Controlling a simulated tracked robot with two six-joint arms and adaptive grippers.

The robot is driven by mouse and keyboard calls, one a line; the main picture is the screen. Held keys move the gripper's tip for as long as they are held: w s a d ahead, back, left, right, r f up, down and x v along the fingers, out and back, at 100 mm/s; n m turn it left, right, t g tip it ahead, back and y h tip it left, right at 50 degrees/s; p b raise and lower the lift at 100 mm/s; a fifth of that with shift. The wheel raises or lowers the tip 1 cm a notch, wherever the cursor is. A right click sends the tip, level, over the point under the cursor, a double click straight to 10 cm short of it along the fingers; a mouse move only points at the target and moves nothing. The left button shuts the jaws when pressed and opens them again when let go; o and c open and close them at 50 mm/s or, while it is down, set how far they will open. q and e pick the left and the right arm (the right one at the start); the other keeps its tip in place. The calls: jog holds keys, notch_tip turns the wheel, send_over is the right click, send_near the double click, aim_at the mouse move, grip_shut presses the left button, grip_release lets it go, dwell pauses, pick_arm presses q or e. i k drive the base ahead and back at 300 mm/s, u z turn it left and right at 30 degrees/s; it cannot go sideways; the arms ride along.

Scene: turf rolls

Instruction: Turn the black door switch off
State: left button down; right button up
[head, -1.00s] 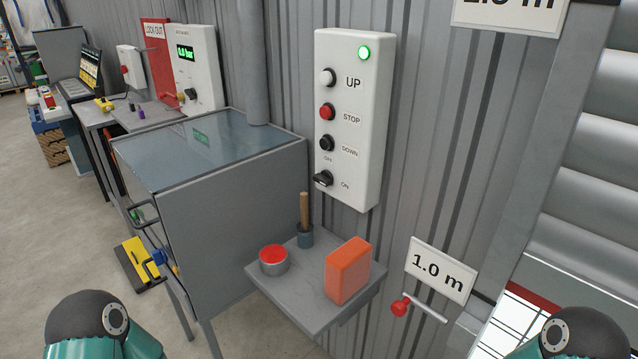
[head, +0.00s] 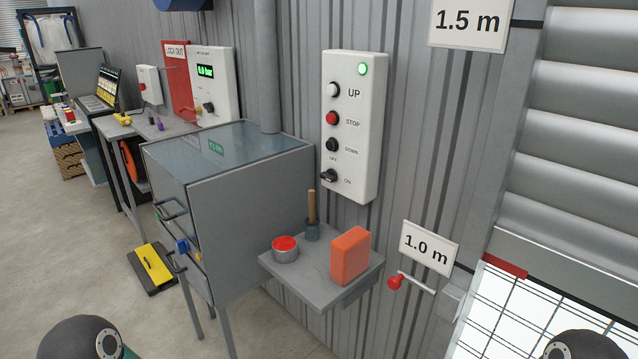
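The black door switch (head: 328,177) is a rotary knob at the bottom of a white control box (head: 363,124) on the corrugated wall. OFF is printed above it and ON to its lower right. Its handle lies roughly sideways; I cannot tell for certain which label it points at. A green lamp (head: 362,69) glows at the top of the box. White UP, red STOP and black DOWN buttons sit above the switch. Only dark rounded parts of my arms show at the bottom left and bottom right; both grippers are out of view.
Below the box, a small grey shelf (head: 305,284) holds an orange block (head: 350,256), a red-topped tin (head: 285,249) and a pot with a wooden handle (head: 312,215). A grey glass-topped cabinet (head: 245,195) stands left. A red-handled lever (head: 396,283) sticks out right of the shelf.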

aim_at(330, 175)
jog(key=u, duration=0.6)
jog(key=i, duration=0.6)
jog(key=u, duration=0.15)
